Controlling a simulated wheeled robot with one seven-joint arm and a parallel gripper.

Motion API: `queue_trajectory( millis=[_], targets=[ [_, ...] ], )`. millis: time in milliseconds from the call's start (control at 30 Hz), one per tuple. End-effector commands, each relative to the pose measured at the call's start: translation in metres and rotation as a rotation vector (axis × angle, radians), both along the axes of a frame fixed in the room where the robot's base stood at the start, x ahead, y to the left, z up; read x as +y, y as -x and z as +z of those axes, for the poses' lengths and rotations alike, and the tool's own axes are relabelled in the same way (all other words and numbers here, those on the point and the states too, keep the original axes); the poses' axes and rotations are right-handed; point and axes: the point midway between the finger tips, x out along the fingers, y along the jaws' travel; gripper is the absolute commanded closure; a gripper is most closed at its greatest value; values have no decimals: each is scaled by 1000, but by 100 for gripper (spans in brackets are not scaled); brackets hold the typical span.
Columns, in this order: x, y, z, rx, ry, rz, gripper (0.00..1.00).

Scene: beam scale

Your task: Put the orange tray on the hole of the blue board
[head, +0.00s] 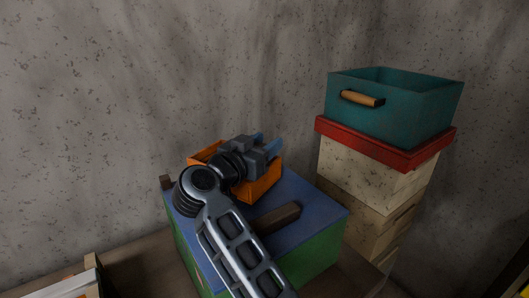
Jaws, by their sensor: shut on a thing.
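The orange tray (264,187) is at the middle of the head view, over the far part of the blue board (318,207). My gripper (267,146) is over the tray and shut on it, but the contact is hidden. My wrist and arm cover the tray's middle and left part. The blue board is the top of a green-sided block.
At right, a teal bin (400,107) with a wooden handle tops a red-lidded stack of boxes (365,172). A concrete wall stands behind.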

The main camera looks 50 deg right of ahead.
Motion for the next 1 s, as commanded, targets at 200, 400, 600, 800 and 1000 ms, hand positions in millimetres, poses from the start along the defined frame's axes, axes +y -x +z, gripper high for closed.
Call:
queue_trajectory(
  millis=[200,400,600,800,1000],
  targets=[
    [0,0,-21,-1,1,1,100],
    [0,0,-21,-2,1,1,100],
    [0,0,-23,0,0,0,47],
    [0,0,-23,0,0,0,30],
    [0,0,-23,-1,0,0,30]
  ],
)
